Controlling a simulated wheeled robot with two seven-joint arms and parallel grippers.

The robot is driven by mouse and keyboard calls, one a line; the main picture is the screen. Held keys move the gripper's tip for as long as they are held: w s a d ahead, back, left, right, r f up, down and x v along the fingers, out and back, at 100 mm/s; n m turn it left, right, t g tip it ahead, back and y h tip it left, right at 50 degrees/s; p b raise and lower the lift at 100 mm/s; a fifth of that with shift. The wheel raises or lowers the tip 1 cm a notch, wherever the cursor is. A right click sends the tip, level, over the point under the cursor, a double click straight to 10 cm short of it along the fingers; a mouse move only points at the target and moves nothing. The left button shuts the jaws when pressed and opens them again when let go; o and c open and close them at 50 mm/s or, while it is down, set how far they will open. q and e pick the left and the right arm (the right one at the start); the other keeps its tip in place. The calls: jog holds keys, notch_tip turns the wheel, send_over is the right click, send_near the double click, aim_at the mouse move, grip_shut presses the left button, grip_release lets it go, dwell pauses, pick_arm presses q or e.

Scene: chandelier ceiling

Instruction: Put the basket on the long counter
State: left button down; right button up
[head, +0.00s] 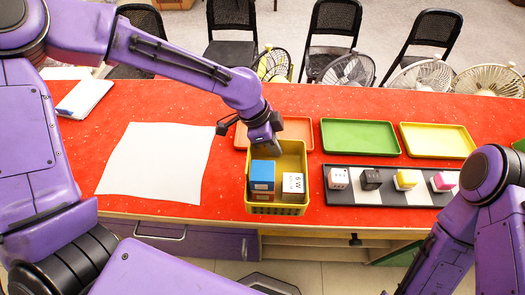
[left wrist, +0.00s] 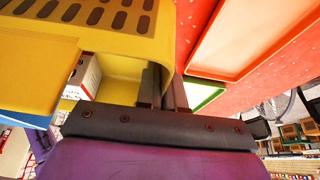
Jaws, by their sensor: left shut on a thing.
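The yellow basket (head: 277,210) is at the front edge of the long red counter (head: 228,180) in the head view. It holds a blue-and-orange box (head: 262,175) and a white box (head: 293,184). My left gripper (head: 268,148) is shut on the basket's far wall. In the left wrist view, the fingers (left wrist: 166,92) pinch the yellow wall of the basket (left wrist: 120,45), and the white box (left wrist: 86,75) shows inside. I cannot tell whether the basket's bottom touches the counter. My right arm is at the lower right; its gripper is out of view.
An orange tray (head: 297,131), a green tray (head: 360,137) and a yellow tray (head: 437,140) lie behind and right. A white sheet (head: 155,160) lies left. Chairs and fans stand beyond the counter.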

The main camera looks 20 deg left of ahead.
aim_at(262, 155)
pick_arm(q)
jog(key=a+f, duration=0.2)
jog(key=f, duration=0.1)
jog(key=w+a+f, duration=0.1)
jog(key=shift+a+f+p, duration=0.3)
jog(key=shift+f, duration=0.1)
notch_tip(262, 155, down, 3)
jog(key=shift+a+r, duration=0.15)
jog(key=shift+f, duration=0.35)
jog(key=c, duration=1.3)
grip_release()
jog(key=shift+o, duration=0.2)
jog(key=v, duration=1.2)
